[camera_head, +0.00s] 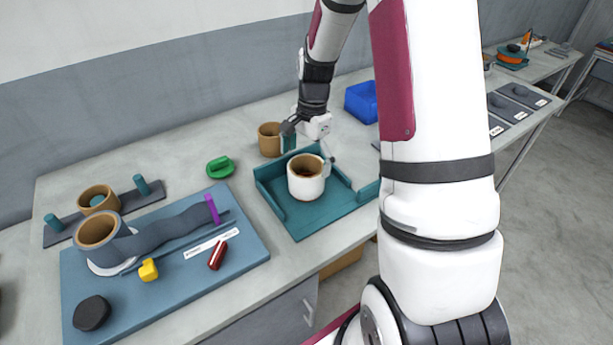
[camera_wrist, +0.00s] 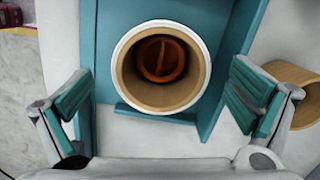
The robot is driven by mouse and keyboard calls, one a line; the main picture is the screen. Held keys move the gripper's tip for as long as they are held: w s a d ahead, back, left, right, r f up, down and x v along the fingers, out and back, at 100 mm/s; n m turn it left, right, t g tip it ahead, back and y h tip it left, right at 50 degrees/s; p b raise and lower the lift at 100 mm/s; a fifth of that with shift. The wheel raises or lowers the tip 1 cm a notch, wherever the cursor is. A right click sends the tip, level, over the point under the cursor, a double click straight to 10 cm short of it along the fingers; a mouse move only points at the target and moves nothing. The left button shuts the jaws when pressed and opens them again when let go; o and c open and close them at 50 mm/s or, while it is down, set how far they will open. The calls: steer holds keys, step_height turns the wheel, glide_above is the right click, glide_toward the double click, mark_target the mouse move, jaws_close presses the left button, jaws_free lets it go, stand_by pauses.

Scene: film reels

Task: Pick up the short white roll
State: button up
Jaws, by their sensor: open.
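The short white roll (camera_head: 305,183) stands upright in the teal tray (camera_head: 318,223), with a brown core and something dark orange inside it. In the wrist view the white roll (camera_wrist: 161,66) is seen from above, its thin white rim around a tan core, with an orange-brown part with a crossbar deep inside. My gripper (camera_head: 309,150) is just behind and above the roll. In the wrist view my gripper (camera_wrist: 162,105) is open, with one teal-padded finger on each side, both apart from the roll. Nothing is between the pads.
A tan core (camera_head: 269,139) stands behind the tray, close to my gripper; it also shows at the right of the wrist view (camera_wrist: 291,84). A green piece (camera_head: 220,167) and a blue mat (camera_head: 165,270) with a grey roll lie left. A blue bin (camera_head: 362,102) is behind.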

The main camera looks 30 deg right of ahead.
steer(key=shift+a+f+p, duration=0.2)
steer(key=shift+f+p, duration=0.25)
steer(key=shift+f, duration=2.6)
steer(key=c, duration=1.3)
steer(key=shift+c, duration=0.2)
